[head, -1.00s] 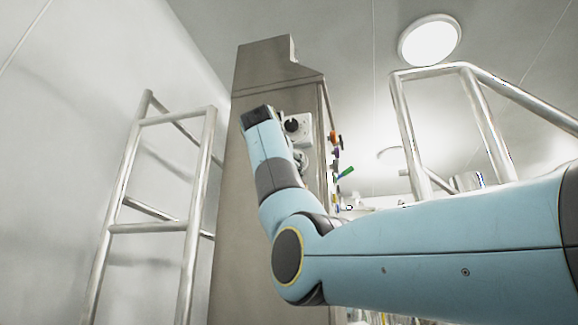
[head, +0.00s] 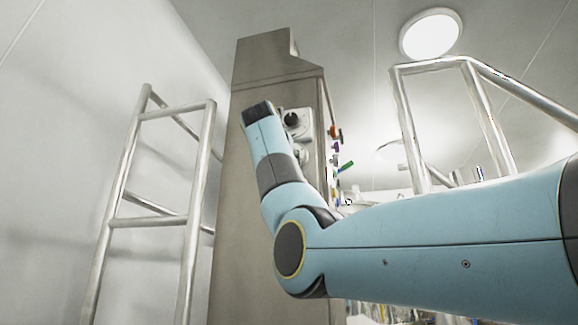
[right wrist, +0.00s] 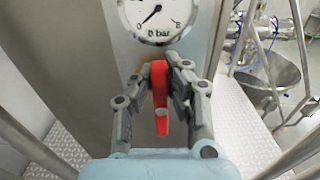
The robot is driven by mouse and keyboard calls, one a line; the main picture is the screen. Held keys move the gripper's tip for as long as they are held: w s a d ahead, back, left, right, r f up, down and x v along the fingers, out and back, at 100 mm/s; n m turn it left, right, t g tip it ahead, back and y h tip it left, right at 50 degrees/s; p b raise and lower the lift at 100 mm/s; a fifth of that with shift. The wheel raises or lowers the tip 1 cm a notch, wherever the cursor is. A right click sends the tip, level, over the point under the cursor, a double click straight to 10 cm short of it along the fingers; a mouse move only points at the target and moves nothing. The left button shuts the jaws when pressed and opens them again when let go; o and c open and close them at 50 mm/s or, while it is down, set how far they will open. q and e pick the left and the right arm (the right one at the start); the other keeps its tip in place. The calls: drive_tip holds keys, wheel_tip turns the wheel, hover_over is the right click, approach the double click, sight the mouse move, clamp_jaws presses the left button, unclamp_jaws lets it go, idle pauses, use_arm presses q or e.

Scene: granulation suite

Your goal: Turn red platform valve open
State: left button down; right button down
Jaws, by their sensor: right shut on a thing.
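In the right wrist view the red valve handle (right wrist: 160,98) points down toward the camera, just below a round pressure gauge (right wrist: 157,18). My right gripper (right wrist: 160,72) is shut on the red handle, with one finger on each side of it. In the head view my right arm comes in from the right and bends up against the steel cabinet. The gripper's fingers and the red handle they hold are hidden there. My left gripper is in neither view.
The steel cabinet (head: 268,230) has small coloured handles on its right side, among them a green one (head: 346,166). A metal ladder frame (head: 118,185) stands left and tubular railings (head: 482,105) right. A steel vessel (right wrist: 265,85) and tread-plate floor (right wrist: 245,140) show lower down.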

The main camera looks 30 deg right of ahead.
drive_tip(key=shift+a, duration=0.1)
drive_tip(key=shift+w+a+f+n+p, duration=0.5)
drive_tip(key=shift+n+p, duration=0.45)
drive_tip(key=shift+n, duration=2.05)
drive_tip(key=shift+w+a+f+n+p, duration=0.15)
drive_tip(key=shift+w+f+n+p, duration=0.6)
drive_tip(key=shift+n, duration=2.25)
drive_tip(key=shift+a+f+n+p, duration=0.35)
drive_tip(key=shift+n+p, duration=0.85)
drive_tip(key=shift+n, duration=1.8)
drive_tip(key=shift+f, duration=0.1)
drive_tip(key=c, duration=1.3)
unclamp_jaws()
